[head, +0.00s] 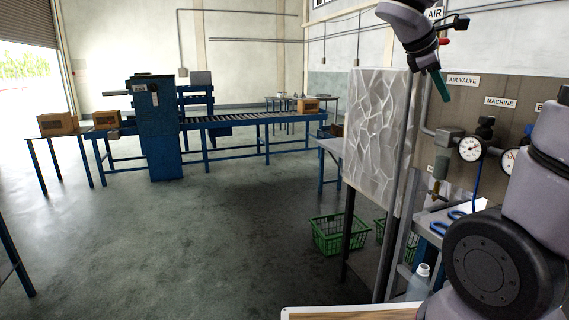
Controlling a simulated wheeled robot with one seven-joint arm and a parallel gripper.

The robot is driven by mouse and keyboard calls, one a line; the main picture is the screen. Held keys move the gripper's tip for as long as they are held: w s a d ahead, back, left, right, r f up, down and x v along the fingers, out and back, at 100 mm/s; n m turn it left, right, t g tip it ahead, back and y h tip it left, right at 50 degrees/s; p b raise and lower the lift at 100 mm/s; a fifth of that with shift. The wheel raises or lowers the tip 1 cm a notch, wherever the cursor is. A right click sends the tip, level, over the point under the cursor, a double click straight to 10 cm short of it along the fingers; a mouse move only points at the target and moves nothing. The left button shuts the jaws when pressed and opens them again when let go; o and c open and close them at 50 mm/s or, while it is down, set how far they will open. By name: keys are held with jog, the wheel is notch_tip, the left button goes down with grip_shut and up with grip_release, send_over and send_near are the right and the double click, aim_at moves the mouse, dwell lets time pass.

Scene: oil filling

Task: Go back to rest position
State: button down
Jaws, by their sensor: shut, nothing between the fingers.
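My gripper (440,84) is at the upper right of the head view, with its green fingers pointing down and slightly right. It is shut and empty. It hangs in front of the wall panel, between the textured grey board (375,140) and the AIR VALVE sign (463,80). The fingers appear apart from both. My large arm links fill the right edge and hide part of the panel and work table.
A pressure gauge (471,148) and pipes are on the panel. A clear bottle (418,282) stands low near my arm. A green basket (340,234) is on the floor. A blue conveyor (235,121) with boxes stands behind. The floor at left centre is clear.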

jog(key=s+a+f+m+t+y, duration=0.3)
jog(key=s+a+m+y, duration=0.7)
jog(key=m, duration=0.6)
jog(key=s+a+t, duration=0.1)
jog(key=s+a, duration=0.1)
jog(key=a, duration=0.1)
jog(key=shift+s+a, duration=0.2)
jog(key=shift+a, duration=0.15)
